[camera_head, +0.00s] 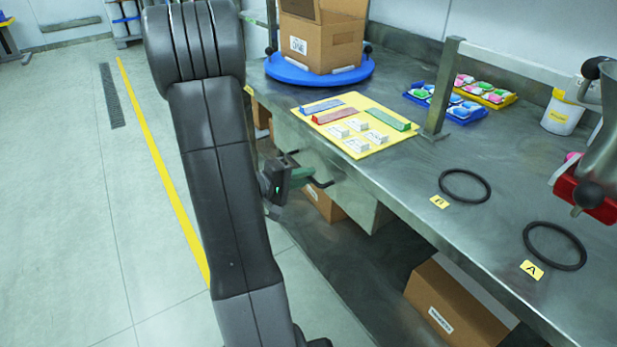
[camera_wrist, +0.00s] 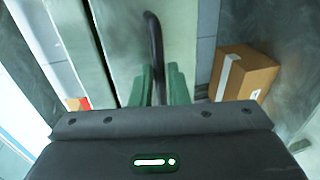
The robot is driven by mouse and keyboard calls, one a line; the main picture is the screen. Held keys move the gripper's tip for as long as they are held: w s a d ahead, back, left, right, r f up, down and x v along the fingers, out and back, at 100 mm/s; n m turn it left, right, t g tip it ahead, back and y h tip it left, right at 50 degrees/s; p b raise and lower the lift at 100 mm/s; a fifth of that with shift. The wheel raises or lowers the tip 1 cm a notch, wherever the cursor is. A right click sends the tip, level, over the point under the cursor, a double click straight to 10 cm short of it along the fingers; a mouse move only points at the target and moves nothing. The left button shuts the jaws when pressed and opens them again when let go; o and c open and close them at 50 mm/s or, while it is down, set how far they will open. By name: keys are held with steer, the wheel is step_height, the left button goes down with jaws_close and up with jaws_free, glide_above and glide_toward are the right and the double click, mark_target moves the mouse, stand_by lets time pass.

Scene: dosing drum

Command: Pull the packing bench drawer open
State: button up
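In the wrist view the handle (camera_wrist: 154,38) runs down from the top and passes between the two green fingers of my gripper (camera_wrist: 160,85). The fingers stand close together on either side of the bar and look shut on it. I cannot tell whether the drawer stands slightly out. My arm hides part of the drawer's left side.
The steel bench (camera_head: 400,190) carries a yellow board (camera_head: 345,145), a blue turntable (camera_head: 300,76) with a carton (camera_head: 322,40), and two black rings (camera_head: 465,185). A cardboard box (camera_head: 450,305) lies below the bench. The floor (camera_head: 75,200) left of my arm is clear.

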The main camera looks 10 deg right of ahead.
steer(key=shift+w+d+f, duration=0.15)
steer(key=shift+w+d, duration=0.1)
steer(key=shift+d, duration=0.4)
jaws_close()
steer(key=shift+a, duration=0.1)
